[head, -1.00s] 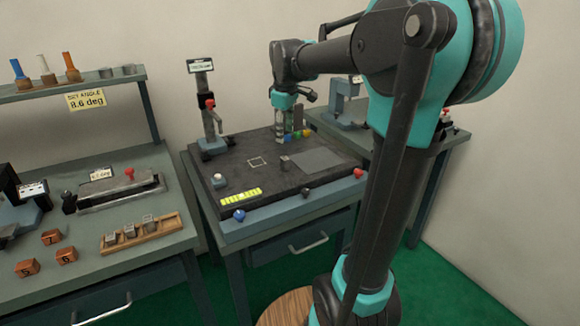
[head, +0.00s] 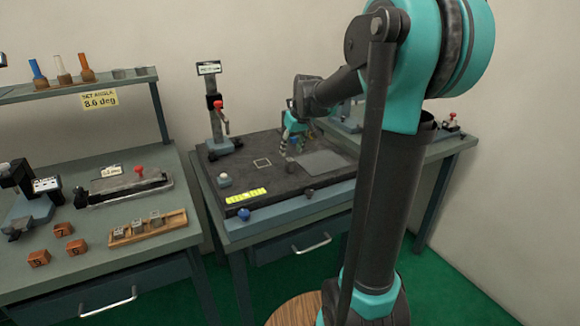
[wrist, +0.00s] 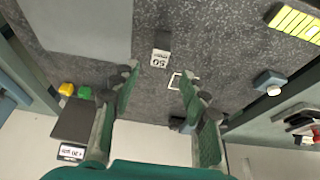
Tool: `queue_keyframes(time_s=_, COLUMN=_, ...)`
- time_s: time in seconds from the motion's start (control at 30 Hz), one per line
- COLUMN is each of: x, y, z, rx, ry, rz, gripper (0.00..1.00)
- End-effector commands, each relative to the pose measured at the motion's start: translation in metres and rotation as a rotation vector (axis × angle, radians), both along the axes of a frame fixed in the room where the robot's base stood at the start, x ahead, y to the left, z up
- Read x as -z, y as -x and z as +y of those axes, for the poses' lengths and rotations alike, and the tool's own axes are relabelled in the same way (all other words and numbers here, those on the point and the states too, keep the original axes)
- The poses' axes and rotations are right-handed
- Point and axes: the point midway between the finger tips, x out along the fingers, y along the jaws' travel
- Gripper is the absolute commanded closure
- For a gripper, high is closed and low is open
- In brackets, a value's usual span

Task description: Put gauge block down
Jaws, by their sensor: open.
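The gauge block (wrist: 160,57), a small block with a white face marked 50, rests on the dark speckled plate (wrist: 220,50) in the wrist view. My gripper (wrist: 158,80) is open, its two fingers spread apart, with the block just past the fingertips and not between the pads. A white square outline (wrist: 183,80) lies on the plate beside the block, near the right fingertip. In the head view my gripper (head: 292,142) is low over the back of the plate, to the right of the square outline (head: 262,162).
A grey pad (head: 322,162) lies right of the outline. A stand with a red knob (head: 217,120) rises at the back left. Yellow (wrist: 67,89) and green (wrist: 85,92) knobs and a labelled dark box (wrist: 75,125) are near the left finger. The plate's front is mostly clear.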

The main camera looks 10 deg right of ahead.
Motion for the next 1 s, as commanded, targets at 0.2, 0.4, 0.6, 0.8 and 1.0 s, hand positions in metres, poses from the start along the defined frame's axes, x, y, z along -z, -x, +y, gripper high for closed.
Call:
queue_keyframes(time_s=0.2, x=0.014, y=-0.005, z=0.002, rx=0.000, ry=0.000, rz=0.000, gripper=0.55)
queue_keyframes(time_s=0.4, x=0.038, y=-0.010, z=0.002, rx=0.000, ry=0.000, rz=0.000, gripper=0.55)
queue_keyframes(time_s=0.6, x=0.060, y=-0.017, z=0.004, rx=0.000, ry=0.000, rz=0.000, gripper=0.55)
queue_keyframes(time_s=0.8, x=0.064, y=-0.018, z=0.004, rx=0.000, ry=0.000, rz=0.000, gripper=0.55)
queue_keyframes(time_s=1.0, x=0.064, y=-0.018, z=0.004, rx=0.000, ry=0.000, rz=0.000, gripper=0.68)
